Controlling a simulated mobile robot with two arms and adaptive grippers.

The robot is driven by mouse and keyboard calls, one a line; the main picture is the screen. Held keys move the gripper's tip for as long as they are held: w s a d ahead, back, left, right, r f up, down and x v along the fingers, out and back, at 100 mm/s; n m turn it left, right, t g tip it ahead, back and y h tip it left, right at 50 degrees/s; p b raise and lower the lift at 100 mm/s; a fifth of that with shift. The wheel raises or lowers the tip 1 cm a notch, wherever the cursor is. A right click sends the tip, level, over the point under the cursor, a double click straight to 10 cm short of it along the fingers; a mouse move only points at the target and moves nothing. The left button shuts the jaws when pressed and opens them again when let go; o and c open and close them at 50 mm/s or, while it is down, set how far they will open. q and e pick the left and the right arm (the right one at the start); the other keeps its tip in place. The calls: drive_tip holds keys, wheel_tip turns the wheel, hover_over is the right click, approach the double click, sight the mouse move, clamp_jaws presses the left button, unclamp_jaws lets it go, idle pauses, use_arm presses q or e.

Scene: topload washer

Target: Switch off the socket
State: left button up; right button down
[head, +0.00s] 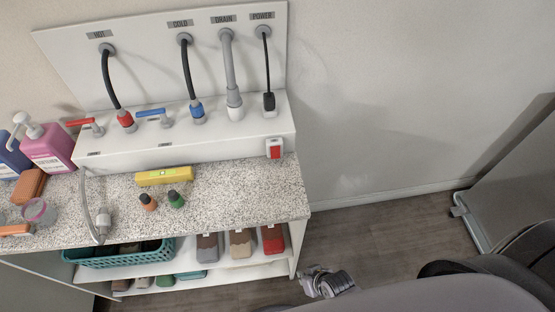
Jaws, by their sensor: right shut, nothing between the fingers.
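The red socket switch (275,149) sits in a white housing on the right end of the white connection box (190,141). A black power plug (269,101) stands in the top of the box, its cable running up to the POWER label. My right gripper (312,282) is low in the head view, below and right of the counter's right edge, apart from the switch and above the floor. It is shut and empty. My left gripper is not in view.
The speckled counter (240,190) holds a yellow level (164,176), two small bottles, and pink and blue dispensers at the left. Shelves below hold a teal basket (118,254) and cartons. A grey panel (510,180) stands far right.

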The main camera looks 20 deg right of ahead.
drive_tip(key=w+a+r+m+t+y, duration=0.1)
drive_tip(key=w+a+r+m+t, duration=0.2)
drive_tip(key=r, duration=0.9)
drive_tip(key=w+a+r+m+t+y+p, duration=0.1)
drive_tip(key=w+a+r+m+t, duration=0.3)
drive_tip(key=r, duration=0.8)
drive_tip(key=w+a+r+m+t+y, duration=0.1)
drive_tip(key=w+a+r+m+t, duration=0.2)
drive_tip(key=r, duration=0.9)
drive_tip(key=shift+w+a+r+m+t+p, duration=0.15)
drive_tip(key=shift+w+m+t+p, duration=0.2)
drive_tip(key=shift+w+m+t, duration=0.35)
drive_tip(key=d+f+m+h, duration=0.1)
drive_tip(key=d+m+h, duration=0.1)
drive_tip(key=m, duration=0.1)
drive_tip(key=s+d+f+m+h, duration=0.1)
drive_tip(key=d+m+h, duration=0.1)
drive_tip(key=m+h, duration=0.1)
drive_tip(key=d+f+m+h, duration=0.1)
drive_tip(key=d+m+h, duration=0.1)
drive_tip(key=m, duration=0.1)
drive_tip(key=shift+s+d+f+t+h, duration=0.3)
drive_tip(key=shift+d, duration=0.05)
